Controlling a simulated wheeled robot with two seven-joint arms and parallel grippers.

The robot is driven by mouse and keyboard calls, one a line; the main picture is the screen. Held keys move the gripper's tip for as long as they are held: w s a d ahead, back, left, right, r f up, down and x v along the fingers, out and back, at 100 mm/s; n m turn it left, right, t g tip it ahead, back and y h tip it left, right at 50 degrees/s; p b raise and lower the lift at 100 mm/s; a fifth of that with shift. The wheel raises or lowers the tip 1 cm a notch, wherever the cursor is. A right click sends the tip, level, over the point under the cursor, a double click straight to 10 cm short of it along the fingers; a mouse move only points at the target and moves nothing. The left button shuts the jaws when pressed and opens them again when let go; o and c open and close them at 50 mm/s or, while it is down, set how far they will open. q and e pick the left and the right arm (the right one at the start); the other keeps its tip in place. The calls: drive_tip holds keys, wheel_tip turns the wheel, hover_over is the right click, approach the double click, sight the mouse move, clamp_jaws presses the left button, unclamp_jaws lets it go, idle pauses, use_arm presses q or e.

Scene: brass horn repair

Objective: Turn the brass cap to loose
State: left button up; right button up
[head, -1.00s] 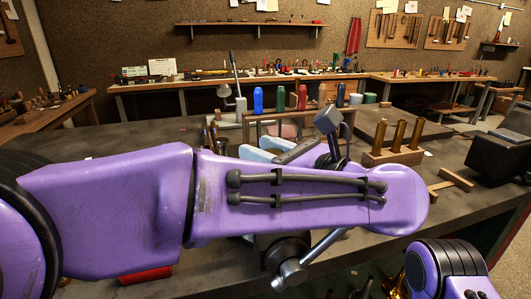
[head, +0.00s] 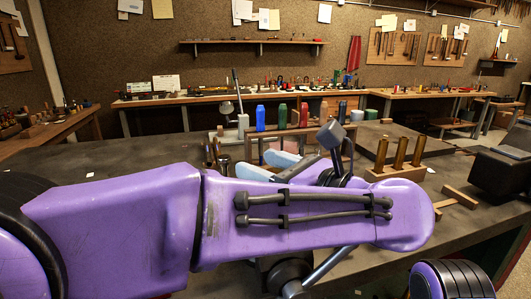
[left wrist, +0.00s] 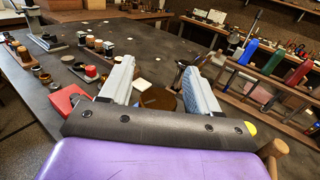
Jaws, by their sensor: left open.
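My left gripper (head: 264,165) shows in the head view behind my purple forearm, with two pale blue-grey fingers over the bench. In the left wrist view the left gripper (left wrist: 158,85) is open, its fingers wide apart, with nothing gripped between them. A brown, partly hidden thing (left wrist: 158,98) lies beyond the gap between the fingers; I cannot tell what it is. I cannot make out the brass cap for certain in either view; my forearm covers much of the bench's middle. My right gripper is not in view.
Three brass tubes (head: 398,153) stand in a wooden block at right. A metal bar (head: 330,264) slants below my forearm.

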use_arm(q)
drive_tip(key=r, duration=0.2)
drive_tip(key=s+r, duration=0.1)
drive_tip(key=r, duration=0.1)
drive_tip(key=shift+p, duration=0.4)
drive_tip(key=s+r+p, duration=0.8)
drive_tip(key=s+p, duration=0.5)
drive_tip(key=p, duration=0.3)
drive_tip(key=shift+d+r+p, duration=0.25)
drive_tip(key=shift+p, duration=0.15)
